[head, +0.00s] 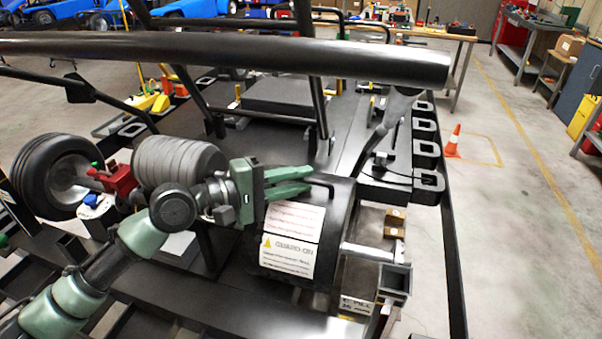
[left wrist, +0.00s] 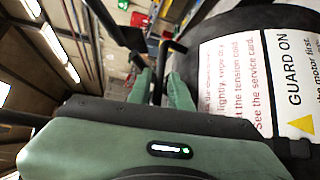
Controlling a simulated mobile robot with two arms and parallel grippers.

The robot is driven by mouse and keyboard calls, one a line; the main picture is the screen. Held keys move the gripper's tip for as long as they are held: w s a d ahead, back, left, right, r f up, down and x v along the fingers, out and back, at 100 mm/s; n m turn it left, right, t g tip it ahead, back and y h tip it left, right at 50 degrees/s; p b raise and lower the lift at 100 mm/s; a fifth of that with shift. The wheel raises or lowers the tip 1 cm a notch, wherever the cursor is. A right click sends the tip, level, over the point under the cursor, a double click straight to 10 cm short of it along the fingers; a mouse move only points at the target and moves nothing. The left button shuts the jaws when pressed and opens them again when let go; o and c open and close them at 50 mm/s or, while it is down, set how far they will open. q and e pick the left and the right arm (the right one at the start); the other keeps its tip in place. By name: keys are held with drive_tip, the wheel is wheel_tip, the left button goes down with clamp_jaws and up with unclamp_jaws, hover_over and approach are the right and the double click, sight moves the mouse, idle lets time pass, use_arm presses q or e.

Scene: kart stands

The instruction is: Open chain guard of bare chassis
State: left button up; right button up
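The chain guard (head: 338,222) is a black curved cover on the bare chassis (head: 130,302), with white labels, one reading "GUARD ON". It appears lowered, and no chain shows beneath it. A thin black bent handle (head: 322,186) stands out at its upper edge. My left gripper (head: 309,180), green, is at the guard's top edge with its fingers pointing right toward the handle. In the left wrist view, the fingers (left wrist: 162,88) are apart with a black bar between them. I cannot tell whether either finger touches it. My right gripper is not in view.
A thick black tube (head: 220,46) crosses above the chassis. A tyre (head: 50,178) and a ribbed grey cylinder (head: 175,160) lie left of the guard. Small cardboard boxes (head: 395,222) sit to its right. An orange cone (head: 453,142) stands on open floor at right.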

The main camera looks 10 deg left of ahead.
use_arm(q)
drive_tip(key=shift+d, duration=0.25)
clamp_jaws()
idle(1.4)
